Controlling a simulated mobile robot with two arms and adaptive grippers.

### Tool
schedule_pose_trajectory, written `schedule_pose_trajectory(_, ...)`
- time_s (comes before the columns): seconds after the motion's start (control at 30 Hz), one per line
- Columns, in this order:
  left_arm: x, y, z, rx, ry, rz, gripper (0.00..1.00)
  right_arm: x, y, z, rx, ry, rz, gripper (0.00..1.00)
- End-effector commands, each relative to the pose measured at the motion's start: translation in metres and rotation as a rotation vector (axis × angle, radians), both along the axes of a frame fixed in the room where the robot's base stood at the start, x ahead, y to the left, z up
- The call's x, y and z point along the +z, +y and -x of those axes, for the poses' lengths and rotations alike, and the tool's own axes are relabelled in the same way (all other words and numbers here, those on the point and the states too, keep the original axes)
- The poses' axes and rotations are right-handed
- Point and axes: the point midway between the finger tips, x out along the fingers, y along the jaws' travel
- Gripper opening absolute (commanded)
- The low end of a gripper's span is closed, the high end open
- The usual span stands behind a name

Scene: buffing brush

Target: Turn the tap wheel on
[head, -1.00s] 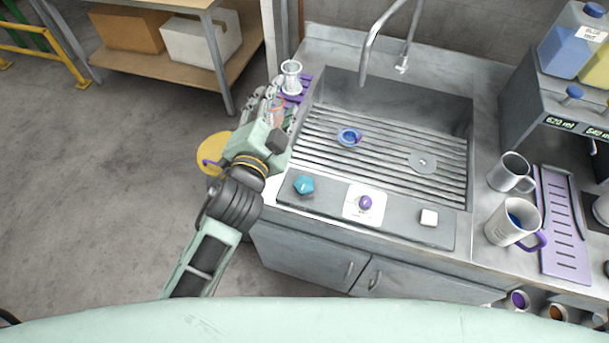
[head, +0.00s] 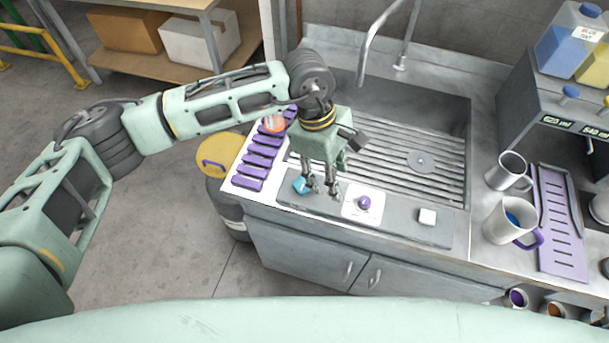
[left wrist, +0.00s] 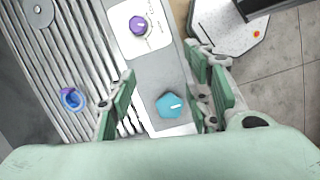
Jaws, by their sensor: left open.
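The tap wheel appears to be the teal five-sided knob (head: 300,185) with a white mark, at the left end of the grey panel along the sink's front edge. It also shows in the left wrist view (left wrist: 168,106). My left gripper (head: 320,188) points down over the panel, open and empty. In the left wrist view its fingers (left wrist: 162,82) stand on either side of the teal knob, with clear space around it. I cannot tell whether the fingertips are level with it. The tap (head: 382,40) is at the back of the sink. My right gripper is not in view.
A purple knob (head: 364,202) on a white plate and a white square knob (head: 427,217) share the panel. A blue and purple item (left wrist: 72,98) lies in the ribbed sink. Mugs (head: 512,220) stand at right; a purple rack (head: 257,160) is at left.

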Motion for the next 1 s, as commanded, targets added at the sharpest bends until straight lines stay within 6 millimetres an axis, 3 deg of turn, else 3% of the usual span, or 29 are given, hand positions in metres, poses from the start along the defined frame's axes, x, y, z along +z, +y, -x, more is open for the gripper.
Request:
schedule_pose_trajectory(0.03,0.001,0.02,-0.015,-0.012,-0.045,-0.08,0.47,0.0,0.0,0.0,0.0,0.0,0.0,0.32)
schedule_pose_trajectory(0.1,0.003,0.041,-0.029,-0.023,-0.086,-0.165,0.47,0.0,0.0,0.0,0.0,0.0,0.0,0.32)
schedule_pose_trajectory(0.2,0.003,0.056,-0.037,-0.03,-0.111,-0.226,0.47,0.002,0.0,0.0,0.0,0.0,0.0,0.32)
schedule_pose_trajectory(0.37,-0.012,0.058,-0.038,-0.031,-0.11,-0.237,0.47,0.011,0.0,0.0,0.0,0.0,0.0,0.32)
schedule_pose_trajectory(0.7,-0.062,0.057,-0.037,-0.03,-0.11,-0.231,0.47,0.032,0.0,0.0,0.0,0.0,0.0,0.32)
schedule_pose_trajectory(1.0,-0.074,0.057,-0.038,-0.031,-0.113,-0.229,0.47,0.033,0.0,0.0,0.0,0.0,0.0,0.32)
